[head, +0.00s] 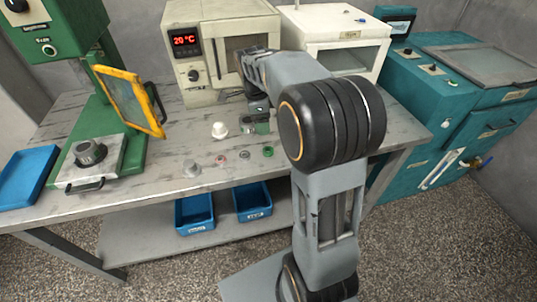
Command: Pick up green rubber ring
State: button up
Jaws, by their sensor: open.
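The green rubber ring (268,152) lies flat on the grey workbench (140,186), near its front edge. It is the rightmost of a row of small parts. My gripper (256,122) is above the bench, behind the ring and a little to its left in the picture. It is small in view, partly covered by my own arm, and open. It is apart from the ring. A green and grey part (262,128) shows beside the gripper; I cannot tell its exact shape.
A metal ring (244,155), a pinkish ring (221,160), a metal cup (191,168) and a white part (219,130) stand nearby. An oven (205,60) reading 20 °C is behind. A green press (120,150) stands left. Blue bins (195,214) are on the lower shelf.

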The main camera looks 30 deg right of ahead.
aim_at(268, 150)
jog(key=f, duration=0.4)
jog(key=d+f, duration=0.1)
jog(key=f, duration=0.3)
jog(key=f+b, duration=0.1)
jog(key=f, duration=0.3)
jog(key=shift+s+d, duration=0.15)
jog(key=shift+s, duration=0.25)
jog(key=shift+c, duration=0.3)
jog(key=c, duration=0.9)
